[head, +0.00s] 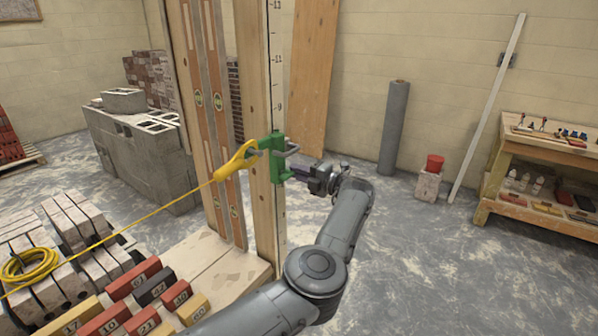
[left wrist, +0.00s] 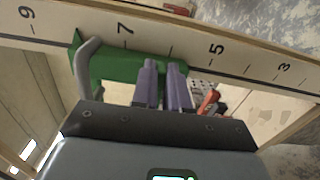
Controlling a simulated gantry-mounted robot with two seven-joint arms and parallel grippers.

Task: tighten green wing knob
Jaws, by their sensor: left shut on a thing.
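A green clamp (head: 277,160) sits around the upright numbered wooden post (head: 265,70). It also shows in the left wrist view (left wrist: 110,62), beside the 7 mark. A bent grey bar (left wrist: 88,65) stands out from the clamp. My left gripper (head: 302,172) reaches the clamp's right side, and its two purple fingers (left wrist: 163,85) are close together against the green part. They are shut on the green wing knob, which the fingers hide almost wholly. A yellow line holder (head: 236,161) hooks on the clamp's left side. My right gripper is not in view.
A yellow string (head: 130,226) runs from the holder down left to a coil (head: 28,266). Numbered blocks (head: 134,280) lie at the lower left. Two spirit levels (head: 197,100) stand beside the post.

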